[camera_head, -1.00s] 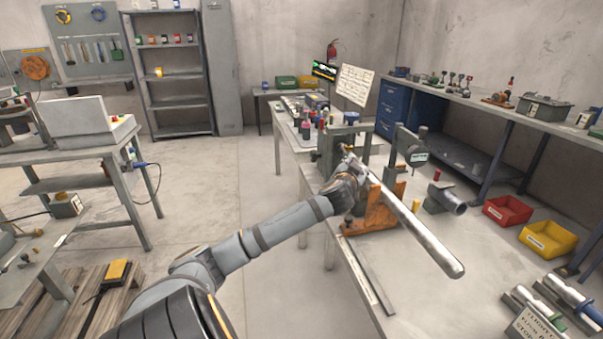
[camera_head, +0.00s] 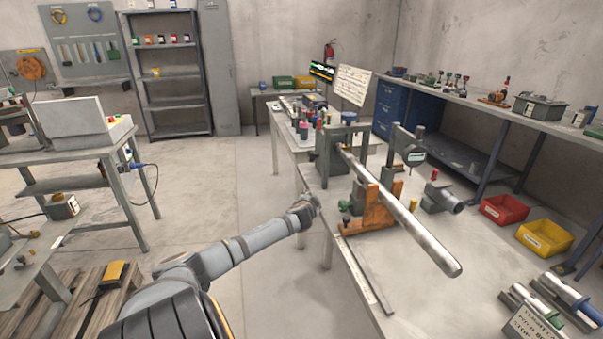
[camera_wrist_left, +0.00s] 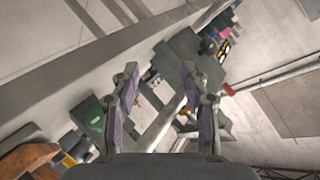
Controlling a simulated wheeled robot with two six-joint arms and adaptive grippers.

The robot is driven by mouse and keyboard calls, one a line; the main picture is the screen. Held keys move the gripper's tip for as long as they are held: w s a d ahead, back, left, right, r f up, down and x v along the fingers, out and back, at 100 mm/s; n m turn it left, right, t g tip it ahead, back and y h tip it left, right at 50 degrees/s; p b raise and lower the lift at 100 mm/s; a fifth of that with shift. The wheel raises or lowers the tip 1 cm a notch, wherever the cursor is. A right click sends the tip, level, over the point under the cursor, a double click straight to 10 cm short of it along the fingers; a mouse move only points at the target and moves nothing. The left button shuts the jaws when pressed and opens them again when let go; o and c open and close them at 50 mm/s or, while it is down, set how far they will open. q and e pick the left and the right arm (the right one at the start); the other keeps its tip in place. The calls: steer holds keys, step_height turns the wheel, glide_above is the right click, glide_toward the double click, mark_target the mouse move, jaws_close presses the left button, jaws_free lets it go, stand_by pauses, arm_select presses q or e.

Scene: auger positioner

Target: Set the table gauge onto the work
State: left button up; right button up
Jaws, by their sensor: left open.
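The work appears to be the long metal shaft (camera_head: 420,237), lying on an orange cradle (camera_head: 372,208) with its far end at a dark grey positioner block (camera_head: 333,155). A gauge with a small display (camera_head: 415,158) stands on a dark upright beside the shaft, on its right; I cannot tell whether it is the table gauge. My left gripper (camera_head: 312,207) is left of the cradle, at the bench's left edge, apart from the shaft. In the left wrist view its two fingers (camera_wrist_left: 163,108) are spread, with nothing between them. My right gripper is not in view.
A red bin (camera_head: 503,209) and a yellow bin (camera_head: 544,237) are at the right. A flat bar (camera_head: 365,277) lies along the bench's front-left edge.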

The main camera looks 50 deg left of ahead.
arm_select(q)
steer(key=shift+g, duration=0.3)
steer(key=shift+s+a+f, duration=0.4)
steer(key=shift+a+f, duration=0.1)
steer(key=shift+f, duration=0.15)
steer(key=shift+s+a+f, duration=0.45)
steer(key=shift+f, duration=0.25)
steer(key=shift+s+a+f, duration=0.4)
steer(key=shift+a+f, duration=0.1)
steer(key=shift+f, duration=0.15)
